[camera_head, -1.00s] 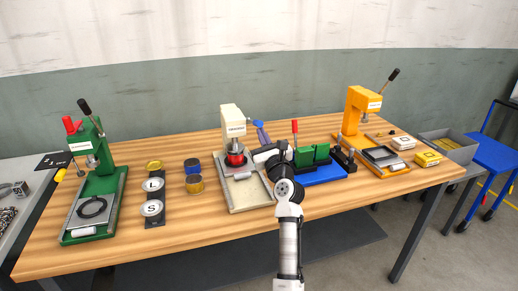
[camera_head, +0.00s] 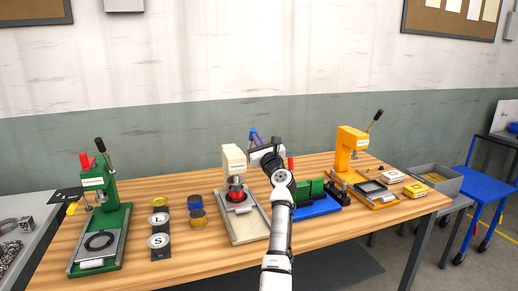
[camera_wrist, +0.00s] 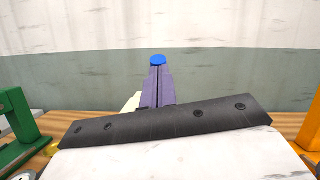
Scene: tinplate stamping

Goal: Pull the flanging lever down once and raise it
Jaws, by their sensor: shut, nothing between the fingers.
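The cream press (camera_head: 234,158) stands mid-table with a red round part (camera_head: 236,190) under its head. Its label is too small to read surely. A blue knob (camera_wrist: 157,61), seemingly its lever's end, shows in the wrist view just beyond the tips of my gripper (camera_wrist: 157,72). My gripper's purple fingers are shut with nothing between them. They point up beside the press's right side in the head view (camera_head: 253,132). The lever shaft is hidden, and I cannot tell whether the fingers touch the knob.
A green press (camera_head: 96,180) stands at the left and an orange press (camera_head: 351,140) at the right, each with a black-handled lever. Tins (camera_head: 196,202) and a black plate with round dies (camera_head: 160,252) lie left of centre. A blue fixture (camera_head: 316,205) sits close right of the cream press.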

